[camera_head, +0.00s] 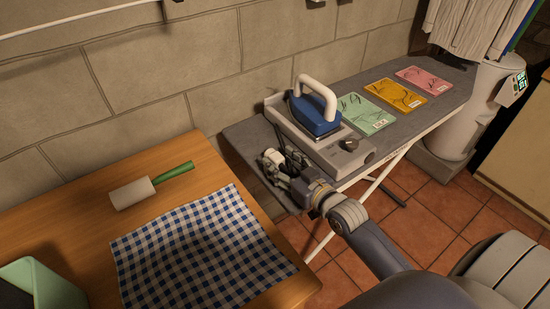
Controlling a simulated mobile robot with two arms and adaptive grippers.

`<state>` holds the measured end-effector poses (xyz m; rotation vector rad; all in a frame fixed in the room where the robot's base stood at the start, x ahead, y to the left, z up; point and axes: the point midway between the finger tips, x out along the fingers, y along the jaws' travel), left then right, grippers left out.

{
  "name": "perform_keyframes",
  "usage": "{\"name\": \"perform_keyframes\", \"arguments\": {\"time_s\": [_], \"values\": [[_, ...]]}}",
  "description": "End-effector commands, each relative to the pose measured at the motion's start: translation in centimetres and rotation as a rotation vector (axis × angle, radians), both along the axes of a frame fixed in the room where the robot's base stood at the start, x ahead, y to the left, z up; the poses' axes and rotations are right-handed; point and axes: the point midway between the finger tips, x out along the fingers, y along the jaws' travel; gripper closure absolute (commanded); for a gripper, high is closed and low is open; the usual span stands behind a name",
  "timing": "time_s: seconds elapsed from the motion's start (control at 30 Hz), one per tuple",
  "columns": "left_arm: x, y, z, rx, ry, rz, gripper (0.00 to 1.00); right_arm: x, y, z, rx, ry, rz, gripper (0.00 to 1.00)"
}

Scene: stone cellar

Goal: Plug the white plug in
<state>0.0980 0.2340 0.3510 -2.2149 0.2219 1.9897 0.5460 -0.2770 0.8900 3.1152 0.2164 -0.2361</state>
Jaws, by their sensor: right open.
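I cannot make out a white plug or a socket for certain in the head view. Small pale fittings on the wall are cut off by the top edge. My right gripper (271,160) is open at the left end of the grey ironing board (245,137), just in front of the iron's station (347,151). Something dark and thin shows between the gripper and the station; I cannot tell whether it is a cord. A blue iron (313,114) with a white handle rests on the station. My left gripper is out of view.
Three packets, green (363,113), yellow (396,96) and pink (423,79), lie on the board. A wooden table (60,220) at left holds a lint roller (132,193) and a checked cloth (200,250). The stone wall (140,85) stands behind.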

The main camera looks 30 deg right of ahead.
Motion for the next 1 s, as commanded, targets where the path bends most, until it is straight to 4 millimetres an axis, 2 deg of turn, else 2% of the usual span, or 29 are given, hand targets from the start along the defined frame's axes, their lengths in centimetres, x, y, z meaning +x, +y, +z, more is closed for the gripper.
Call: {"name": "perform_keyframes", "arguments": {"time_s": [0.13, 0.17, 0.3, 0.37, 0.77, 1.0], "values": [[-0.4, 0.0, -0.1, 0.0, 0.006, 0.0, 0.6, 0.0, 0.0, 0.0, 0.0, 0.0, 0.0, 0.48], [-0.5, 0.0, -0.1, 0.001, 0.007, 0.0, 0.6, 0.0, 0.0, 0.0, 0.0, 0.0, 0.0, 0.53], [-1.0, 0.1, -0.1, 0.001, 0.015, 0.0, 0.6, 0.0, 0.0, 0.0, -0.001, 0.0, 0.0, 0.85], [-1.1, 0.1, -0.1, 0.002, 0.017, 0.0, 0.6, 0.0, 0.0, 0.0, -0.001, 0.0, 0.0, 0.96], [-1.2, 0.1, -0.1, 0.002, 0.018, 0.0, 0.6, 0.0, 0.0, 0.4, -0.001, -0.003, 0.0, 0.96], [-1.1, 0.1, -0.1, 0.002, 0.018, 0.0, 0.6, 0.0, 0.0, 2.9, -0.002, -0.006, 0.001, 0.96]]}}
